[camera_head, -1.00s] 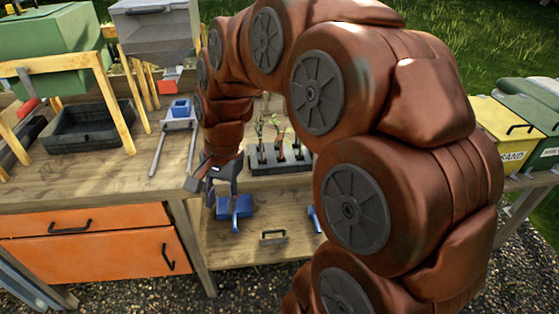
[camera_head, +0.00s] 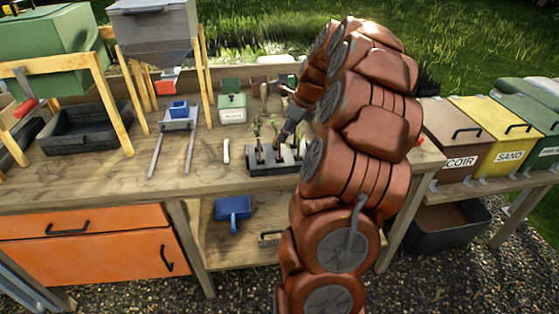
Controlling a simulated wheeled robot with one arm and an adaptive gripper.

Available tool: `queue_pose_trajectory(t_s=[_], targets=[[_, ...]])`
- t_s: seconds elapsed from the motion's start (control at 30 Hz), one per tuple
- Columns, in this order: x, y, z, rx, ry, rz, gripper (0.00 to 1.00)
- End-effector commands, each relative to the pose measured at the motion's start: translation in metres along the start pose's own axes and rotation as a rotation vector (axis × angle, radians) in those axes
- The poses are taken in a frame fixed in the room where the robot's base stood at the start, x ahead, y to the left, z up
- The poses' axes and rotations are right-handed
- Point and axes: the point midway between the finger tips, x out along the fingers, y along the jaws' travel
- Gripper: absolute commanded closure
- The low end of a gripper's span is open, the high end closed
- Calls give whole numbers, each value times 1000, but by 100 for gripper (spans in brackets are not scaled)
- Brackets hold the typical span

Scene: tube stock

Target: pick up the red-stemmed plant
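A dark grey plant tray (camera_head: 262,169) stands near the front of the wooden bench, with several small seedlings upright in it. A seedling with a reddish stem (camera_head: 277,146) appears in the middle of the tray, small and partly hidden. My gripper (camera_head: 284,138) points down at the tray from the upper right, close to the tops of the middle seedlings. Its fingers are too small and dark to show whether they are apart, or whether they touch a stem. My arm hides the right end of the tray.
Behind the tray are a green-lidded box (camera_head: 232,106) and hand tools (camera_head: 263,94). COIR (camera_head: 457,135) and SAND (camera_head: 497,130) bins stand right. Bench front-left is clear.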

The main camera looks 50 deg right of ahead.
Motion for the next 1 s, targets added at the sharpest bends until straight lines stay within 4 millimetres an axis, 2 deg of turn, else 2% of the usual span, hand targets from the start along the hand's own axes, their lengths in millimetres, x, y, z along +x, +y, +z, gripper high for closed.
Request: queue_pose_trajectory(t_s=[0.37,0.7,0.9,1.0], targets=[[28,-1,4,-4,1,6,62],[66,-5,5,-5,0,2,62],[68,-5,5,-5,0,0,62],[68,-5,5,-6,0,0,70]])
